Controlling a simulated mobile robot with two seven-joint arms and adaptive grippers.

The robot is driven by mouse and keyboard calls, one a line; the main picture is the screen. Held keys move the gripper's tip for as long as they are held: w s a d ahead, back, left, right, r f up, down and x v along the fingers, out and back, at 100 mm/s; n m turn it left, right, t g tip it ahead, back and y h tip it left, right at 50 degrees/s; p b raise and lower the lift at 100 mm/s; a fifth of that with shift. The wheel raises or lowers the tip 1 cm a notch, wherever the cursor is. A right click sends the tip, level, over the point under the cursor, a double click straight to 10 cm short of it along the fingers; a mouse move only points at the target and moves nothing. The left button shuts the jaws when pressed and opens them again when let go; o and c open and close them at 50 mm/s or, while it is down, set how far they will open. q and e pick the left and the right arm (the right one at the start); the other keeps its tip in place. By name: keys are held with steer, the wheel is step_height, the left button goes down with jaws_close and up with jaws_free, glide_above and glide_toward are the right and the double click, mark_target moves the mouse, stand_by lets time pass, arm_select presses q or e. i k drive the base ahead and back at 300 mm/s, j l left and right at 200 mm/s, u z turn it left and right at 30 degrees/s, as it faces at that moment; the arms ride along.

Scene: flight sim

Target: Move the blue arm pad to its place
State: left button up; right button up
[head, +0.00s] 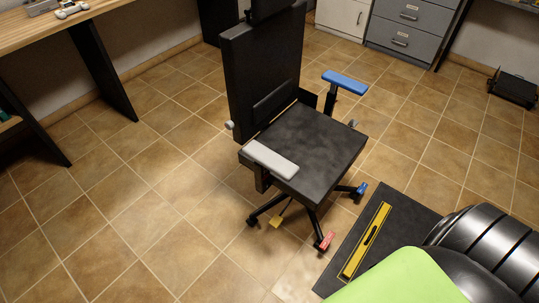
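The blue arm pad (345,82) sits on top of the far armrest post of a black office chair (310,143). It looks level and lies along the post's top; I cannot tell whether it is fixed there. A white arm pad (271,159) is on the near armrest. The chair's backrest (263,70) stands upright to the left of the seat. Neither of my grippers shows in the head view.
A dark mat (408,205) with a yellow level (366,242) lies at the lower right. A wooden desk (70,22) stands upper left, grey drawers (409,22) at the back. Red, blue and yellow parts mark the chair's base. Tiled floor left is clear.

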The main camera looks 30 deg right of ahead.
mark_target(337, 80)
steer(key=z, duration=1.5)
steer(key=l+u, duration=0.35)
steer(key=l, duration=0.2)
steer(key=l+u, duration=0.35)
steer(key=l, duration=0.2)
steer(key=l+u, duration=0.35)
steer(key=l, duration=0.2)
